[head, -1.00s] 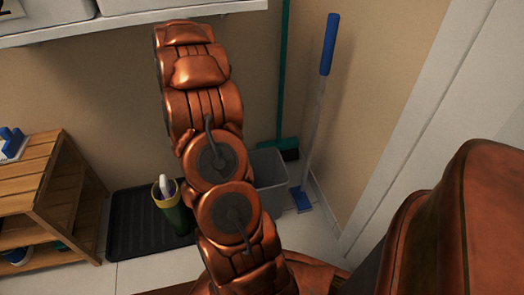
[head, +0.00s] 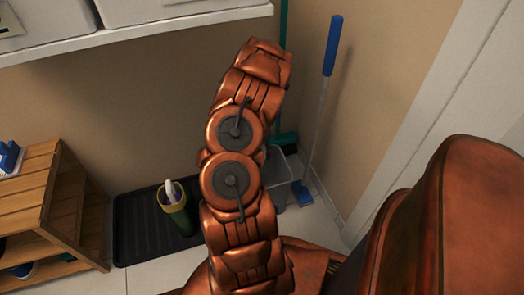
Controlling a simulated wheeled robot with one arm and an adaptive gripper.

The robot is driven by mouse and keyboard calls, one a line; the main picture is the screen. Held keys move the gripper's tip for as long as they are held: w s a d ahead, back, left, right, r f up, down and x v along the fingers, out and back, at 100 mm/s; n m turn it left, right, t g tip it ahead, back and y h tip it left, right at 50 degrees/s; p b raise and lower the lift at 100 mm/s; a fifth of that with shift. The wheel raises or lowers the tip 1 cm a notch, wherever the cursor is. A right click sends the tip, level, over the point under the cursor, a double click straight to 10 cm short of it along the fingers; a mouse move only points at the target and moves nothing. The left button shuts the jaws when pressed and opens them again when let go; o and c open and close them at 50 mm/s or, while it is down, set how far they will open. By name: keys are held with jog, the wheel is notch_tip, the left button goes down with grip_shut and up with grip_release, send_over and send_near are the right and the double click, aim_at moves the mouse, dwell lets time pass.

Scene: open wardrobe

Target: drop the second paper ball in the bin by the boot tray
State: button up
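A grey bin (head: 277,178) stands on the floor in the back corner, mostly hidden behind my copper arm; only its right side and part of its rim show. The black boot tray (head: 140,222) lies flat on the floor to the left of the bin. A green container with a yellow rim (head: 176,208), holding a white item, stands at the tray's right side. No paper ball is visible. My gripper is not visible; the arm's far end bends away behind its upper links.
A wooden shoe rack (head: 50,205) stands at the left. A blue-handled tool (head: 329,50) and a green broom (head: 285,140) lean in the corner beside the bin. A white shelf (head: 140,32) with boxes hangs above. Tile floor is free in front of the tray.

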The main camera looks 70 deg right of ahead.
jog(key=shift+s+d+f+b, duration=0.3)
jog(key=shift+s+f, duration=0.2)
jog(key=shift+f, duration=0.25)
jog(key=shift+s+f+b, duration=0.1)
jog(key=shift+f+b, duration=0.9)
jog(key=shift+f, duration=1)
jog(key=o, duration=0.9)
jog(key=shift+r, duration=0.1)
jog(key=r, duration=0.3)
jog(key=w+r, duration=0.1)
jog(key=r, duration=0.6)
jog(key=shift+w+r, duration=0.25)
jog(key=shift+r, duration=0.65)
